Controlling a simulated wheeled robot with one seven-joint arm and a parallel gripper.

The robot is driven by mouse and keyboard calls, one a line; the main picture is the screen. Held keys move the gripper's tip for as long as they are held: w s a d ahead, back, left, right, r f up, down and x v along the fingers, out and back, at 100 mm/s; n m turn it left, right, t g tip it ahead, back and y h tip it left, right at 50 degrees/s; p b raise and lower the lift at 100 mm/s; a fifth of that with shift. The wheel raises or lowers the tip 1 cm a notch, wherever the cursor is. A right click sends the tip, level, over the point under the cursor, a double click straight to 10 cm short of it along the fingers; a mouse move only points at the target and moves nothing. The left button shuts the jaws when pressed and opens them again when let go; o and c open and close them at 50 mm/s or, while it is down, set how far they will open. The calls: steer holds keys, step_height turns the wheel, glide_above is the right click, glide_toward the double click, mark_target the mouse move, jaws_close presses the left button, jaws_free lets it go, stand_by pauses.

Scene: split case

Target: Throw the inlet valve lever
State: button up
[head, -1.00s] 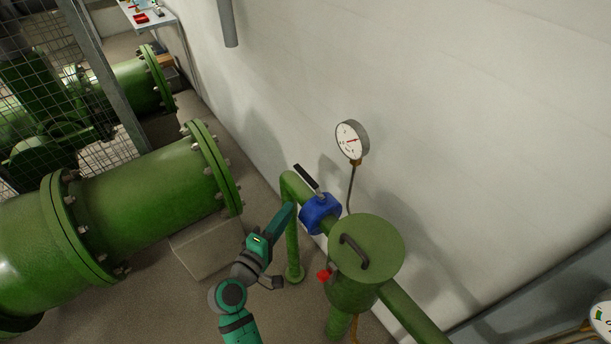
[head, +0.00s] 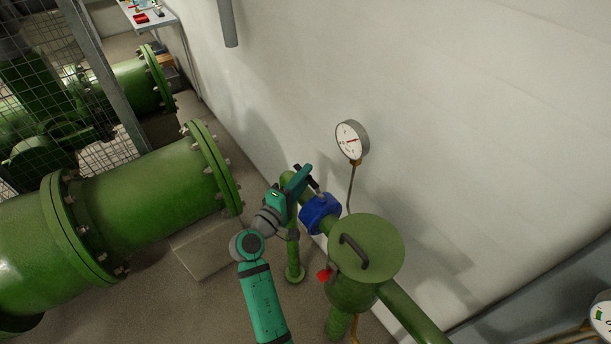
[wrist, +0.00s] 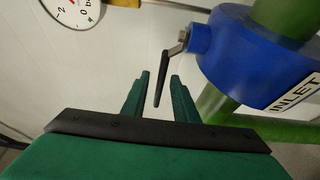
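The inlet valve is a blue body (head: 321,213) on a green pipe, and in the wrist view the blue body (wrist: 245,52) carries a white "INLET" label. Its black lever (wrist: 162,78) sticks out from a metal stem on the valve's side. In the head view the lever (head: 313,184) is partly behind my gripper. My gripper (wrist: 158,92) is open, its two green fingers apart, with the lever's free end showing in the gap between them. I cannot tell whether either finger touches it. In the head view my gripper (head: 304,175) is at the lever, left of the valve.
A green strainer pot (head: 372,250) with a handled lid and a red part stands right of the valve. A pressure gauge (head: 351,141) on a thin stem is above, near the white wall. A large green flanged pipe (head: 150,195) lies to the left.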

steer(key=shift+w+d, duration=0.25)
steer(key=shift+w, duration=0.1)
jaws_close()
steer(key=shift+a+f, duration=0.1)
stand_by(1.2)
